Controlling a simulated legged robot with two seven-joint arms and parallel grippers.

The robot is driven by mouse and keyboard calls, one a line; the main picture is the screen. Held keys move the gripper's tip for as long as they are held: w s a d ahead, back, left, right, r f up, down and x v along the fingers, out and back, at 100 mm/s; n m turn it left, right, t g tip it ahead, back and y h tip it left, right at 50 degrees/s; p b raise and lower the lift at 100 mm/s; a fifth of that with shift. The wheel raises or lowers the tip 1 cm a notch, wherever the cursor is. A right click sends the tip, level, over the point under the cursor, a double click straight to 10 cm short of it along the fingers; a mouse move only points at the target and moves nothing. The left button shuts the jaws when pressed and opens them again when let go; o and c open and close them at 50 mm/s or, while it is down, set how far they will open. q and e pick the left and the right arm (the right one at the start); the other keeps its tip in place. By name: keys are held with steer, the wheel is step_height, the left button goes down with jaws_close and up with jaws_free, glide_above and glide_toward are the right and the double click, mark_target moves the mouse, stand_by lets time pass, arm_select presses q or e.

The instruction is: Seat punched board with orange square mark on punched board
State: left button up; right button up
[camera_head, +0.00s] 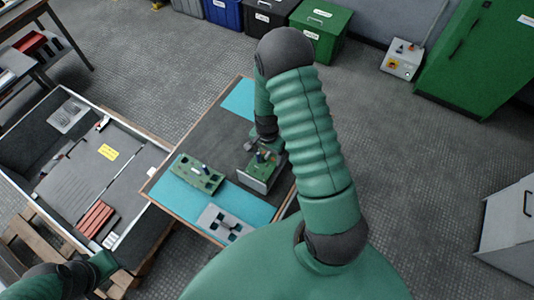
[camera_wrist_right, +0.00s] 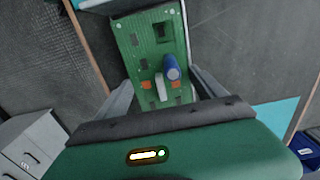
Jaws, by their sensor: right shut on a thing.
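My right gripper (camera_head: 264,156) is above the small table in the head view. It is shut on a green punched board (camera_head: 259,171). In the right wrist view the held board (camera_wrist_right: 150,45) lies between the two grey fingers (camera_wrist_right: 161,80), with orange square marks, a blue cylinder (camera_wrist_right: 171,67) and a white part (camera_wrist_right: 160,87) on it. Another green punched board (camera_head: 198,174) with dark holes lies on the teal mat (camera_head: 247,205) to the left. A grey punched board (camera_head: 223,222) lies nearer. My left forearm shows at bottom left, but its gripper does not.
A large grey tray (camera_head: 85,165) with a yellow label and reddish blocks (camera_head: 96,219) is left of the table on a wooden pallet. Blue, black and green bins (camera_head: 320,30) stand at the back. A green cabinet (camera_head: 475,60) is at the right. The floor right of the table is clear.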

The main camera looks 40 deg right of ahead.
steer(key=o, duration=1.7)
